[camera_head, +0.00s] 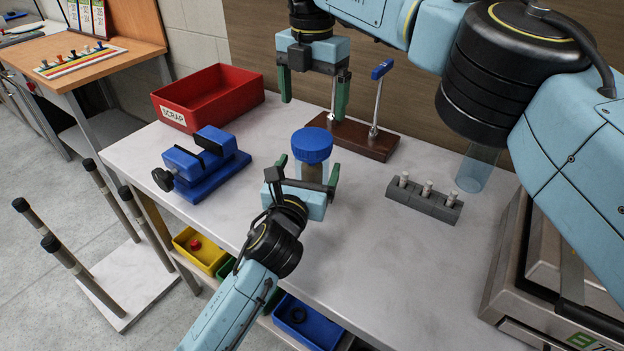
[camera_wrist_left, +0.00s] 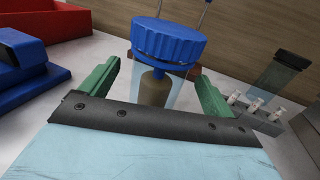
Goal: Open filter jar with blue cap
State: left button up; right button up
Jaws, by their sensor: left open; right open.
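The filter jar has a ribbed blue cap (camera_head: 312,145) and a clear body (camera_head: 311,172) with something brownish inside. It stands upright on the white table with the cap on. In the left wrist view the blue cap (camera_wrist_left: 167,42) sits just beyond my fingertips. My left gripper (camera_head: 307,177) is low at the jar, open, with its green fingers on either side of the clear body; I cannot tell whether they touch it. My right gripper (camera_head: 315,92) is open and empty, pointing down above and behind the jar, near the wooden stand.
A wooden stand (camera_head: 380,142) with metal posts is behind the jar. A blue vise (camera_head: 203,158) and red scrap bin (camera_head: 215,96) are left. A grey holder (camera_head: 423,202) with small vials and a clear cylinder (camera_head: 477,168) are right. The front tabletop is bare.

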aim_at(312, 138)
pick_arm(q)
jog(key=shift+x, duration=1.45)
jog(key=c, duration=1.6)
grip_shut()
pick_arm(e)
jog(key=shift+m, duration=0.3)
jog(key=m, duration=1.2)
jog(key=shift+f+m, duration=0.1)
jog(key=shift+m, duration=0.2)
jog(key=shift+f, duration=3.95)
jog(key=shift+c, duration=0.4)
